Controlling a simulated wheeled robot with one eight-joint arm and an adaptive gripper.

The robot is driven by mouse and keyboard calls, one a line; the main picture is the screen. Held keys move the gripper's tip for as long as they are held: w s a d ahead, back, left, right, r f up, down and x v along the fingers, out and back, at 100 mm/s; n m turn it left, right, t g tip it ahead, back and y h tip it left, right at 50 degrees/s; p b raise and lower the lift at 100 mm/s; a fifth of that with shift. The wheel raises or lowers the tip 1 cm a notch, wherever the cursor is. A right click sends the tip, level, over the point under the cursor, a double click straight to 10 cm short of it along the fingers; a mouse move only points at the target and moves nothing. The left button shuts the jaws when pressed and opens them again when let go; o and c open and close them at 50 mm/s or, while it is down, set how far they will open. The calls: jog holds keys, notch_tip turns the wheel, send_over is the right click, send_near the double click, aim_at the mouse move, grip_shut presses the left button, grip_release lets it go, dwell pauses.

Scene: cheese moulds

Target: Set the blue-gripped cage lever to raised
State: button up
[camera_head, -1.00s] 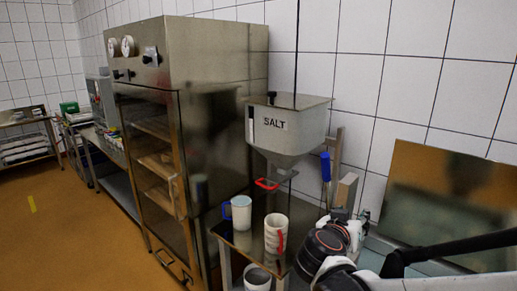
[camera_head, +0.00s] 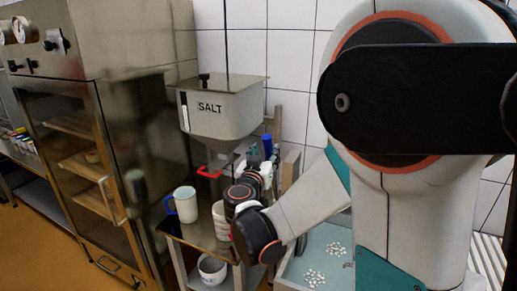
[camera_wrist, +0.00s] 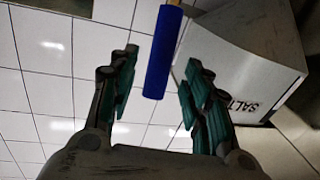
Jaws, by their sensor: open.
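The blue grip (camera_wrist: 163,52) of the cage lever shows in the wrist view, between and a little beyond my open fingers. In the head view the blue grip (camera_head: 267,146) stands upright just right of the salt hopper. My gripper (camera_wrist: 155,95) is open, with one finger on each side of the blue grip and a visible gap to each. I cannot tell how far the grip is from the fingertips in depth. In the head view my arm hides the lever's lower part and most of the gripper.
The salt hopper (camera_head: 222,108) with a red handle (camera_head: 208,172) stands close left of the lever. A white mug (camera_head: 186,204) stands on the stand below, and a white bowl (camera_head: 212,268) is lower. A steel cabinet (camera_head: 150,150) is at left. A tray (camera_head: 318,246) holds small white pieces.

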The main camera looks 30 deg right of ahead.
aim_at(267, 149)
jog(key=x, duration=0.5)
jog(key=shift+s, duration=0.1)
grip_shut()
